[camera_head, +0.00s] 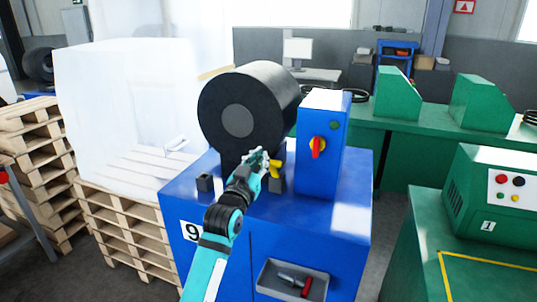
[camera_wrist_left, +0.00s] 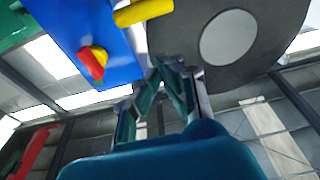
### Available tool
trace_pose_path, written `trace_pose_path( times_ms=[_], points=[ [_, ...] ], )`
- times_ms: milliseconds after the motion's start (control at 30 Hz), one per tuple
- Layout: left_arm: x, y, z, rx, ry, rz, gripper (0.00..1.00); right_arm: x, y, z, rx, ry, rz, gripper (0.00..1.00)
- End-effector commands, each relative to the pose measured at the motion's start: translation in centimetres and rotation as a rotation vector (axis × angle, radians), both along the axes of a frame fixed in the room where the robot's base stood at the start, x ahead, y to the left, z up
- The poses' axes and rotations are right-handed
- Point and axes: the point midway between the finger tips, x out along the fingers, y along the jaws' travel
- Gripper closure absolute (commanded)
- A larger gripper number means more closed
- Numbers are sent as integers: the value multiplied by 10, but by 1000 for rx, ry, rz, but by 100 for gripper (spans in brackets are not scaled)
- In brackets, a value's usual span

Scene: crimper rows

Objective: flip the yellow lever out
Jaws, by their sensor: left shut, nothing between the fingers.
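In the left wrist view, the yellow lever (camera_wrist_left: 143,12) is a short rounded bar at the top, above my shut fingers (camera_wrist_left: 163,65). The fingers hold nothing. I cannot tell whether they touch the lever. My right gripper is out of view.
A blue control box (camera_head: 318,165) with a red and yellow switch (camera_head: 318,147) stands right of the lever. A tray (camera_head: 292,280) with a red-handled tool is at the machine's front. Wrapped pallets (camera_head: 125,235) are at left, a green machine (camera_head: 490,195) at right.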

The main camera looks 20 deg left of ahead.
Motion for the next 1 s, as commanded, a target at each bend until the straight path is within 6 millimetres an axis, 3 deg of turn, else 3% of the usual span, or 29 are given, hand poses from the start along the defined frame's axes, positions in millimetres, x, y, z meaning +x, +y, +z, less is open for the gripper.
trace_pose_path(
  times_ms=[200,467,533,700,1000],
  points=[
    [44,-1,12,1,1,0,100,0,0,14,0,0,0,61],
    [85,-3,19,0,0,0,100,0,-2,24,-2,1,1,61],
    [76,-3,4,1,6,0,100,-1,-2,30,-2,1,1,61],
    [67,-2,-12,2,2,0,100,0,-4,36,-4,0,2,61],
    [63,-2,-20,1,-1,0,100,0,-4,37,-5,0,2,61]
  ],
)
